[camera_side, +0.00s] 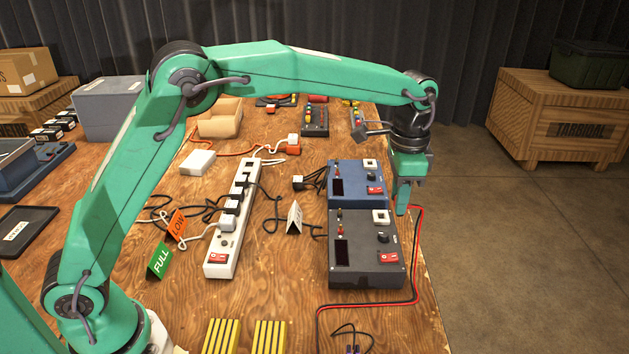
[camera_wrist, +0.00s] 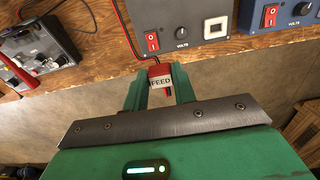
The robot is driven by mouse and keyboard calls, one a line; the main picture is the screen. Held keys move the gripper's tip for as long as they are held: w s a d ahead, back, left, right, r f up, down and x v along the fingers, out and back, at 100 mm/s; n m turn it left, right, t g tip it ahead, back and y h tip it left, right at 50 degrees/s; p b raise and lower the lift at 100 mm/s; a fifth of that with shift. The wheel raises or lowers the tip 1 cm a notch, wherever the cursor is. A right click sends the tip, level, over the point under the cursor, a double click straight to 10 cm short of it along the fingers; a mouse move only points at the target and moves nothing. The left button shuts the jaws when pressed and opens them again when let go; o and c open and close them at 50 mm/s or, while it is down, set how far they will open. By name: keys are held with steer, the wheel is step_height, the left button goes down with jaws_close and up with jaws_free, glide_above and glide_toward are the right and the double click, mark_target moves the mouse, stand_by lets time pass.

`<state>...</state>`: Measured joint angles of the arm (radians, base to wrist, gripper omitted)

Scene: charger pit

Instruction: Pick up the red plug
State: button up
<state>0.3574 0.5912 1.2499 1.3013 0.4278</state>
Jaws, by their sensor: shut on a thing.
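In the wrist view, the red plug (camera_wrist: 159,71) has a white label reading FEED and sits between the two green fingers of my gripper (camera_wrist: 158,88). The fingers are shut on it. In the side view, my gripper (camera_side: 404,200) hangs at the right edge of the wooden table, beside the blue and dark grey power supplies. There the fingers hide the plug. A red and black cable (camera_side: 416,260) runs from beside the fingers down along the table's right side.
The blue supply (camera_side: 353,181) and dark grey supply (camera_side: 364,253) stand just left of my gripper. A white power strip (camera_side: 220,250) with several plugs lies farther left. Yellow slotted blocks (camera_side: 221,337) lie at the front. Bare floor (camera_side: 510,260) lies right of the table.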

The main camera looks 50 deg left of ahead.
steer(key=shift+s+d+r, duration=0.1)
steer(key=shift+d, duration=0.05)
stand_by(0.5)
steer(key=shift+s+d, duration=0.35)
steer(key=shift+d, duration=0.05)
steer(key=s+d+f+n, duration=0.2)
steer(key=s+d, duration=0.3)
steer(key=s, duration=0.3)
steer(key=s+d+f+n, duration=0.2)
steer(key=s+d+f, duration=0.2)
steer(key=s, duration=0.5)
steer(key=shift+d+f+n, duration=0.15)
steer(key=shift+d+n, duration=0.15)
steer(key=shift+d, duration=0.95)
steer(key=w+a+f, duration=0.1)
steer(key=w+f, duration=0.1)
steer(key=w, duration=0.1)
steer(key=w+a+f, duration=0.2)
steer(key=w, duration=0.2)
steer(key=w+a+f, duration=0.2)
steer(key=w+f, duration=0.1)
steer(key=shift+w+a, duration=0.15)
steer(key=shift+a, duration=0.1)
steer(key=shift+f, duration=2)
